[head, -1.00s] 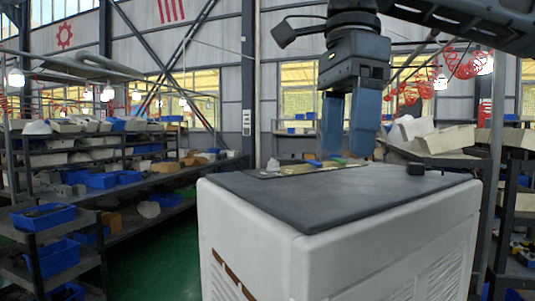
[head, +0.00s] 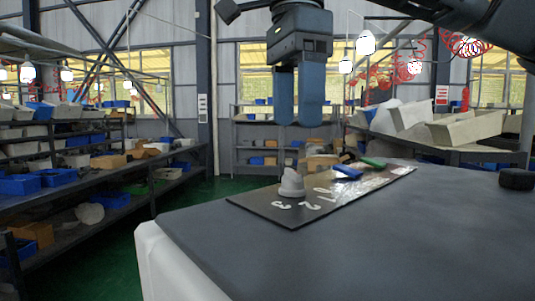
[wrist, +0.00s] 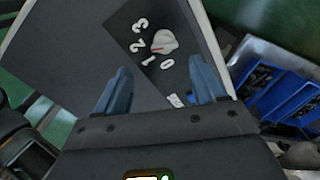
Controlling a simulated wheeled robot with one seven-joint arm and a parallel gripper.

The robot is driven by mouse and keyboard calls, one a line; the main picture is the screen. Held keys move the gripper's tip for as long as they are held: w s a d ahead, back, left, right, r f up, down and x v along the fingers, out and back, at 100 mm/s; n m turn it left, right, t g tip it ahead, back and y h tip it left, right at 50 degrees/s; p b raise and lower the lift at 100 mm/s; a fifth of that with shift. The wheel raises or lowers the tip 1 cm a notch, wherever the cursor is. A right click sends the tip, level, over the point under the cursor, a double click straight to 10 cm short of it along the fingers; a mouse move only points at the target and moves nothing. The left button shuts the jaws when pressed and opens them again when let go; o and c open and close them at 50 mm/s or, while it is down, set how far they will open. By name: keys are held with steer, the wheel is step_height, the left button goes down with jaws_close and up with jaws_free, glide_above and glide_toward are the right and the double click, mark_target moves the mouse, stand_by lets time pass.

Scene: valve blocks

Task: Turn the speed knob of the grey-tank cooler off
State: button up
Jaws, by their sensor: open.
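The cooler has a white body (head: 165,270) and a dark grey top (head: 330,262); its tank cannot be made out. A dark panel (head: 335,196) on the top carries a pale knob (head: 291,184) with the digits 3, 2, 1 and 0 beside it. In the wrist view the knob (wrist: 165,41) has a red mark that points roughly at the 1. My gripper (head: 298,122) is open and empty, its blue fingers pointing down above the panel, apart from the knob. In the wrist view the knob shows beyond and between the fingertips of my gripper (wrist: 158,76).
A blue piece (head: 347,171) and a green piece (head: 372,162) sit on the panel's far part. A black round piece (head: 516,179) is on the top at the right. Shelves with bins (head: 75,178) stand left, with green floor (head: 120,250) between.

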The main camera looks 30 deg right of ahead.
mark_target(292, 171)
steer(key=shift+w+f, duration=0.1)
steer(key=shift+w, duration=0.25)
steer(key=shift+w+f, duration=0.1)
steer(key=shift+f, duration=0.2)
steer(key=shift+f+p, duration=0.6)
steer(key=shift+f, duration=2.85)
steer(key=c, duration=1.1)
